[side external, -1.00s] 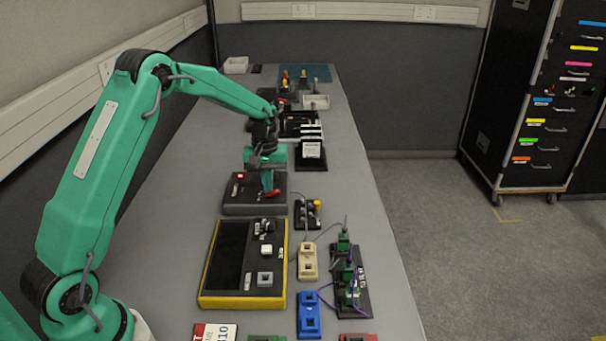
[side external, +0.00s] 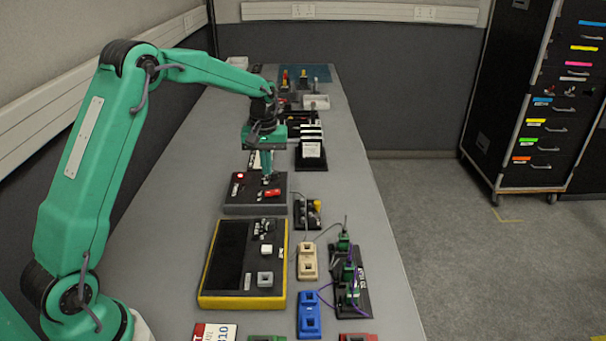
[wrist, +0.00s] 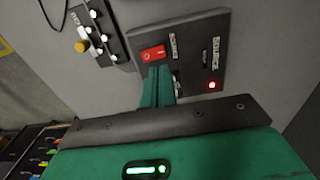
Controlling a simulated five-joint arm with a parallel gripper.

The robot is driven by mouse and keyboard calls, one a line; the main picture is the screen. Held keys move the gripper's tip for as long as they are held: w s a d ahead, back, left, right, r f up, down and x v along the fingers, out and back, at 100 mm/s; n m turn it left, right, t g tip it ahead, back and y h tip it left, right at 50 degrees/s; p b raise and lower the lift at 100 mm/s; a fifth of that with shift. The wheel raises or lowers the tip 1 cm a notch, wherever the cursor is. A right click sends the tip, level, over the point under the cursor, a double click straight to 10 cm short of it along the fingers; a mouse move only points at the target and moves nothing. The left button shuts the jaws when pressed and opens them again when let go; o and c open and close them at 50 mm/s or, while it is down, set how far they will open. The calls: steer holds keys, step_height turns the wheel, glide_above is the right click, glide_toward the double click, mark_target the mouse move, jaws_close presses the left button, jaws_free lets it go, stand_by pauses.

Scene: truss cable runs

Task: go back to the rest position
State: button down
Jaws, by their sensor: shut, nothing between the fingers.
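My gripper (side external: 268,176) is shut and empty, pointing down just above the dark switch box (side external: 240,208). In the wrist view its green fingers (wrist: 158,86) are together, in front of the box face, and hide part of it. The red rocker switch (side external: 272,193) on the box is clear of the fingers in the side view. It also shows beyond the fingertips in the wrist view (wrist: 153,53). A small red light (wrist: 211,85) glows on the box.
A yellow-edged tray (side external: 204,285) lies nearer on the table, with a beige block (side external: 307,262) and a blue block (side external: 309,315) to its right. A black rack with white cards (side external: 312,150) stands just behind the box on the right. The air above the box is open.

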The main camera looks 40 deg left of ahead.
steer(key=shift+r, duration=0.5)
steer(key=s+d+r+m+t, duration=0.35)
steer(key=s+d+r, duration=0.45)
steer(key=s+r, duration=0.5)
steer(key=s+d+m+t, duration=0.1)
steer(key=s+d+m, duration=0.1)
steer(key=s, duration=0.6)
steer(key=s+d+m+t, duration=0.1)
steer(key=s+d+m, duration=0.2)
steer(key=s, duration=0.5)
steer(key=shift+f, duration=0.25)
